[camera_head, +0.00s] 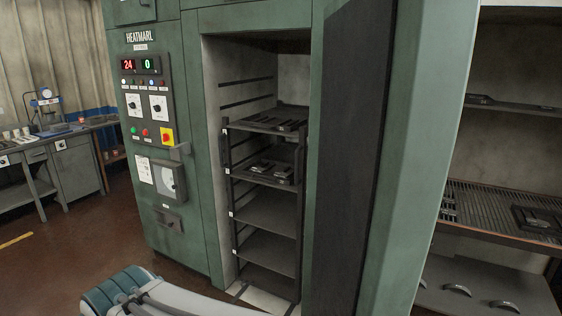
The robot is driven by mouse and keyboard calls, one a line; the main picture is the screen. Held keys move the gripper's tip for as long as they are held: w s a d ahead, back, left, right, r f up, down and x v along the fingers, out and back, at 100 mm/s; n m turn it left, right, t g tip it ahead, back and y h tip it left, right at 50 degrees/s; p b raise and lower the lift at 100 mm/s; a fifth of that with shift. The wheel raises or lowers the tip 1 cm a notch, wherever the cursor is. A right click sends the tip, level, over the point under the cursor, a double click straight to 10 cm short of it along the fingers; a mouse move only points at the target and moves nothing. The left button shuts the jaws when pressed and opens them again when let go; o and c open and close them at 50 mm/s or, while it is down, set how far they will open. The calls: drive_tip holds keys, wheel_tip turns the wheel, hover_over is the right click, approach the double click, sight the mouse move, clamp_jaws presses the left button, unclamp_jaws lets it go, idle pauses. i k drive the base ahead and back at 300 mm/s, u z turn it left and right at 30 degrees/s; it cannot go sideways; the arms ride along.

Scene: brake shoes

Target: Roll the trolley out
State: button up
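The trolley (268,225) is a dark upright rack with several shelves. It stands inside the chamber of the green oven, at the opening. Flat dark parts lie on its top shelf (262,126), and dark parts sit on the shelf below that (258,174). The lower shelves look empty. The trolley's foot is partly hidden by my arm (180,297), which reaches in along the bottom edge of the picture. My gripper is not clearly in view, so its fingers cannot be seen.
The green oven's control panel (150,105) is left of the opening, reading 24 and 0. The thick oven door (355,150) stands open on the right. Beyond it is a rack with shelves (500,208) of parts. A workbench (70,150) stands far left; brown floor is clear between.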

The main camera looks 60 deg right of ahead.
sight(274, 254)
drive_tip(key=z, duration=0.55)
drive_tip(key=i, duration=1.5)
drive_tip(key=z, duration=1.05)
drive_tip(key=i, duration=0.45)
drive_tip(key=z, duration=0.15)
